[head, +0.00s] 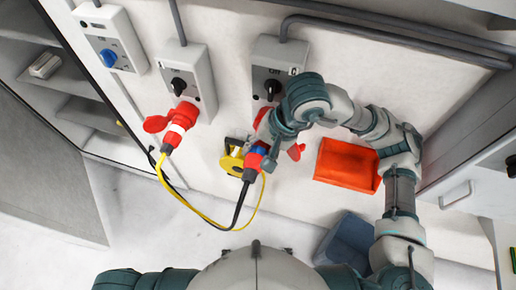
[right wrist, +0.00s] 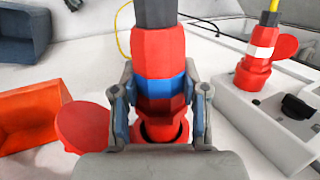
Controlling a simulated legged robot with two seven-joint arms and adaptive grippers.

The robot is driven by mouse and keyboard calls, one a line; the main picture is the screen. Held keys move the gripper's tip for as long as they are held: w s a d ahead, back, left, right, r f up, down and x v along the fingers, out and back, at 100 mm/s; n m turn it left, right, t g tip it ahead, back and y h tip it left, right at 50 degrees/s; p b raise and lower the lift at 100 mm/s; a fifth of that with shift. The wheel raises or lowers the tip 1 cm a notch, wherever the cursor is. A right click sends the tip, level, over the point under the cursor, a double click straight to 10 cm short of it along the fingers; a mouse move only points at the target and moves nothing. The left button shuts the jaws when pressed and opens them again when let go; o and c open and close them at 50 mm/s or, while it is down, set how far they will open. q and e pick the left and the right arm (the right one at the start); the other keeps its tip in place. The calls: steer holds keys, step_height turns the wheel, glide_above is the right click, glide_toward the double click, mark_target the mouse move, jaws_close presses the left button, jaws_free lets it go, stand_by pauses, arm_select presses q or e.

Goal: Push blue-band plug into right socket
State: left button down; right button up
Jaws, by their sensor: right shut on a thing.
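The blue-band plug (right wrist: 158,60) is red with a blue band and a dark cable end. My right gripper (right wrist: 160,105) is shut around it at the band in the right wrist view. The plug's front end is at the mouth of the red right socket (right wrist: 178,137); how deep it sits I cannot tell. The socket's round red lid (right wrist: 82,127) hangs open beside it. In the head view the plug (head: 253,163) points up toward the right socket box (head: 279,53), and my right gripper (head: 268,138) and arm hide most of the socket. My left gripper is out of view.
A white-band red plug (head: 178,128) sits in the middle socket box (head: 198,68), left of mine. A box with a blue knob (head: 107,45) is farther left. An orange bin (head: 346,165) and a blue-grey bin (head: 347,238) lie right. A yellow cable hangs near the plug.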

steer(key=shift+w+d+b, duration=0.25)
steer(key=shift+w+b, duration=0.1)
steer(key=shift+w, duration=0.45)
steer(key=shift+d+b, duration=0.1)
steer(key=shift+b, duration=0.25)
stand_by(0.6)
steer(key=shift+w+d, duration=0.3)
steer(key=shift+w, duration=0.55)
stand_by(0.8)
steer(key=o, duration=0.6)
steer(key=shift+c, duration=0.2)
steer(key=o, duration=0.8)
